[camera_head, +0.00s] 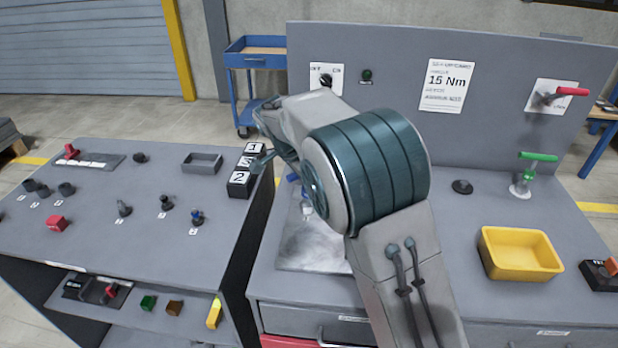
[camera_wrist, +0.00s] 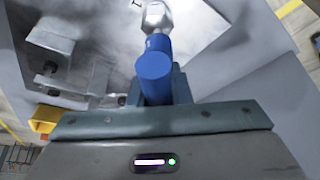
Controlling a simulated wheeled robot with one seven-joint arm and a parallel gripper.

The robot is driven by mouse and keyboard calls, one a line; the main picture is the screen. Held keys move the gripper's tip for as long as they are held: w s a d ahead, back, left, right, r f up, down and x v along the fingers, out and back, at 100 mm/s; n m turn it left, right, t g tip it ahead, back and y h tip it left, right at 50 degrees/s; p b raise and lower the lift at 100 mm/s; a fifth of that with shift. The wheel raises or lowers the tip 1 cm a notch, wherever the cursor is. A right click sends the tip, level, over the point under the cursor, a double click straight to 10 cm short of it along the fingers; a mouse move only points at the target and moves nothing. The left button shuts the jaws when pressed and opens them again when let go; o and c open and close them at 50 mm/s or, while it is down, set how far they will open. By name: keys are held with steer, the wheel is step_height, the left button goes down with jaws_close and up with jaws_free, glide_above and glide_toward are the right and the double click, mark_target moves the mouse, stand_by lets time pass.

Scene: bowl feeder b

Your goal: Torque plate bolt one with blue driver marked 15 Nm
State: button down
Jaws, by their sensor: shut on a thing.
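My gripper (camera_wrist: 156,92) is shut on a blue driver (camera_wrist: 154,62) in the wrist view. Its blue handle is nearest the camera and a bright metal head points away over a pale metal plate (camera_wrist: 98,20). In the head view, bits of the blue driver (camera_head: 293,178) show left of my arm, above the pale plate (camera_head: 305,250) on the right bench. Grey blocks with dark bolts (camera_wrist: 52,67) lie at the left in the wrist view. I cannot tell whether the driver touches a bolt.
A 15 Nm sign (camera_head: 446,85) hangs on the back panel. A yellow bin (camera_head: 520,253) and a green-handled clamp (camera_head: 530,175) stand on the right bench. Black number blocks (camera_head: 240,184) edge the left bench (camera_head: 105,245), which holds several small parts. A gap separates the benches.

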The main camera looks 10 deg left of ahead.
steer(key=shift+r, duration=0.1)
steer(key=shift+m+g+h+p, duration=0.3)
steer(key=shift+m+p, duration=0.1)
steer(key=shift+m, duration=0.8)
steer(key=shift+m+g+p, duration=0.3)
steer(key=shift+m+p, duration=0.2)
steer(key=shift+m, duration=0.3)
steer(key=shift+s+m, duration=0.1)
steer(key=shift+m, duration=0.3)
